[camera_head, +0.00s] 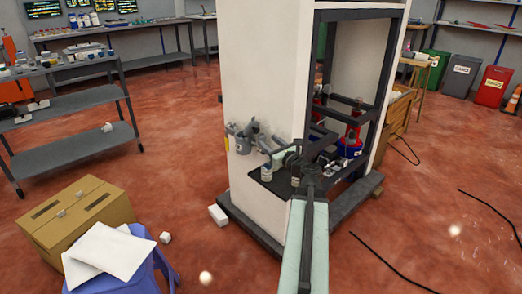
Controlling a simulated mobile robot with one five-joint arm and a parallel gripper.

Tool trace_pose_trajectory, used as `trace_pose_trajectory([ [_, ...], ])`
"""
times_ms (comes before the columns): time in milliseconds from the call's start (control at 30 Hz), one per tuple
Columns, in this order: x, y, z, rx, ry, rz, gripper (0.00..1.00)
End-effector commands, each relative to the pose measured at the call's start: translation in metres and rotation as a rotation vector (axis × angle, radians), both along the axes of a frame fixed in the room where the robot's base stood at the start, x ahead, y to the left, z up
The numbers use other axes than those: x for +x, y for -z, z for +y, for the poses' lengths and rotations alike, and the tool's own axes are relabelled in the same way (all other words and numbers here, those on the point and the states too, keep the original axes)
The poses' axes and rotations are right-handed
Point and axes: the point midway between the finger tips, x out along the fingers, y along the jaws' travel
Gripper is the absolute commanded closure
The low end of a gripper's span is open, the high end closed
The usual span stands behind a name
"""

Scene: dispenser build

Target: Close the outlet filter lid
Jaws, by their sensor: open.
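The white dispenser cabinet (262,75) with a dark frame stands in the middle of the head view. Grey filter-like fittings (243,137) stick out from its left white side. I cannot clearly make out which part is the outlet filter lid, or whether it is open or shut. My arm reaches up from the bottom. My gripper (270,150) is small and dark at its end, open, just right of the grey fittings and in front of the cabinet. Whether it touches anything is too small to tell.
A black shelf (268,186) with small bottles juts out below my gripper. A blue container (349,148) sits inside the frame. A cardboard box (75,218) and a blue stool (120,278) stand at lower left. A white block (218,214) and cables lie on the red floor.

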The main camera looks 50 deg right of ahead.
Motion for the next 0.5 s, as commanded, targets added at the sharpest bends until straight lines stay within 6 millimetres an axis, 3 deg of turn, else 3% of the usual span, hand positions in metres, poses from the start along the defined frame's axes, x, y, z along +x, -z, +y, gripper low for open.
trace_pose_trajectory([
  [267, 0.008, -0.002, -0.006, 0.009, 0.005, -0.006, 0.54],
  [500, 0.049, -0.002, -0.018, 0.007, 0.003, -0.005, 0.54],
])
